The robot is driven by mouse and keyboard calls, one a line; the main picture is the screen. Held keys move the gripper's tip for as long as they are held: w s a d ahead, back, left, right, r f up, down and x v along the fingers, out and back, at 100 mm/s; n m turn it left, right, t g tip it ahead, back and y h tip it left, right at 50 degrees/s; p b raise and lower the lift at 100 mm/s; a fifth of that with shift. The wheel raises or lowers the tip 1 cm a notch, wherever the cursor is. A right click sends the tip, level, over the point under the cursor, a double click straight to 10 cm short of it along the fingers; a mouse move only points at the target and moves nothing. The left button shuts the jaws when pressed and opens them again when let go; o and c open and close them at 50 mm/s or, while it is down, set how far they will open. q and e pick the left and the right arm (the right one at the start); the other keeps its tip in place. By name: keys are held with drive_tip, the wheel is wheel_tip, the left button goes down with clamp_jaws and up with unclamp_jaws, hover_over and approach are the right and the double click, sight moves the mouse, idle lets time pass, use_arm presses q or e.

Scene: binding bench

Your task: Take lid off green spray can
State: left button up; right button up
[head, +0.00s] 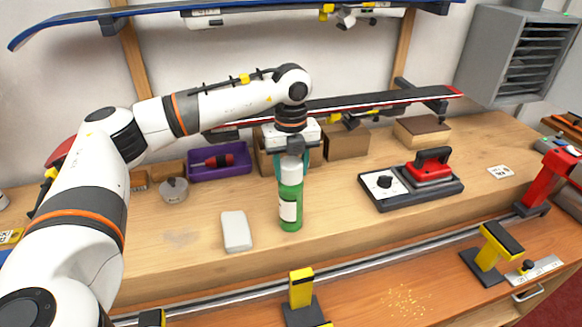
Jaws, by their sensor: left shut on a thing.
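The green spray can (291,208) stands upright on the wooden bench, with a pale label on its side. Its white lid (290,172) is at the top of the can. My left gripper (290,158) comes down from above and is shut on the white lid, with its fingers on both sides. The lid appears to be in line with the can, and I cannot tell whether there is a gap between them. My right gripper is not in view.
A white block (236,232) lies left of the can. A purple tray (219,163) and a small pot (174,190) are further left. A red iron (430,168) on a dark base is at right. Yellow-topped clamps (301,288) stand along the front rail.

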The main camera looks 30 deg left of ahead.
sight(291, 162)
use_arm(q)
wheel_tip(291, 162, up, 10)
drive_tip(key=shift+r+b, duration=0.1)
drive_tip(key=shift+b, duration=1.05)
